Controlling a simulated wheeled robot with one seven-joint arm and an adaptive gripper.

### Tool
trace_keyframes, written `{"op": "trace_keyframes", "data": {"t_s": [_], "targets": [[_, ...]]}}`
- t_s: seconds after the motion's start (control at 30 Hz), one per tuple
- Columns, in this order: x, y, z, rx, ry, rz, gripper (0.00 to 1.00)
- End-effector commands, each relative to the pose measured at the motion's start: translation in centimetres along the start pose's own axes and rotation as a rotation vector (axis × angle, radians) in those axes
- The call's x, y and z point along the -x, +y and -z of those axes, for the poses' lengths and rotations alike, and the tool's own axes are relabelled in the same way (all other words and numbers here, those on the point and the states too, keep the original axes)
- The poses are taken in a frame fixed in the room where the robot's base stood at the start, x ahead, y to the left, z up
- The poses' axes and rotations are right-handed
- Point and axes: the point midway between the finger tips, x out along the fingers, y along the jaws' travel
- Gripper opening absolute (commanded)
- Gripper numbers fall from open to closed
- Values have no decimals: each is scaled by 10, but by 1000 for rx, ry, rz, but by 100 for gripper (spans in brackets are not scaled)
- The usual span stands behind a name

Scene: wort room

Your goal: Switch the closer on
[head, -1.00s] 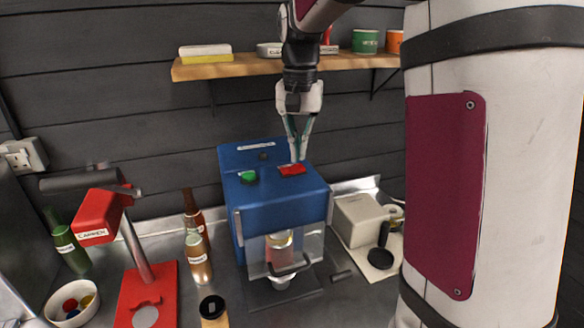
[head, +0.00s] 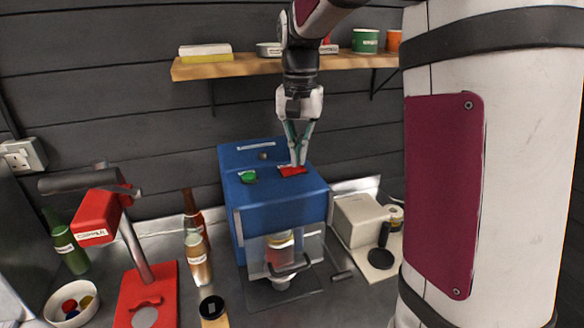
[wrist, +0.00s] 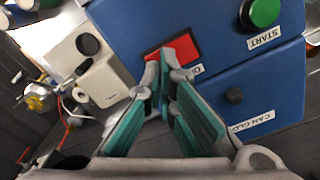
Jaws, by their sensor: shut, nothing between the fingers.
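The closer is a blue machine (head: 275,208) on the steel counter, with part of a "CAN CLO..." label in the wrist view (wrist: 215,100). On its top are a red switch (head: 292,171) in a dark frame and a green START button (head: 248,177). In the wrist view the red switch (wrist: 180,50) lies just beyond the fingertips, and the green button (wrist: 263,12) is at upper right. My gripper (head: 297,163) is shut and empty, pointing down with its tips at the switch. The tips (wrist: 163,62) cover part of its edge; I cannot tell whether they press it.
A jar (head: 281,248) stands inside the closer's clear front guard. A red capper (head: 98,218), several bottles (head: 198,258) and a bowl of caps (head: 72,303) are at left. A beige scale-like box (head: 362,220) stands at right. A wooden shelf (head: 240,68) hangs behind my arm.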

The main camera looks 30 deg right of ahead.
Motion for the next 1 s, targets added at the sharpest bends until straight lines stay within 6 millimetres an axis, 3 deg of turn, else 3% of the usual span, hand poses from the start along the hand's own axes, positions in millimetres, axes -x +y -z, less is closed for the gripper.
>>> {"op": "trace_keyframes", "data": {"t_s": [1.0], "targets": [[-11, 0, 0, 0, -2, -1, 0]]}}
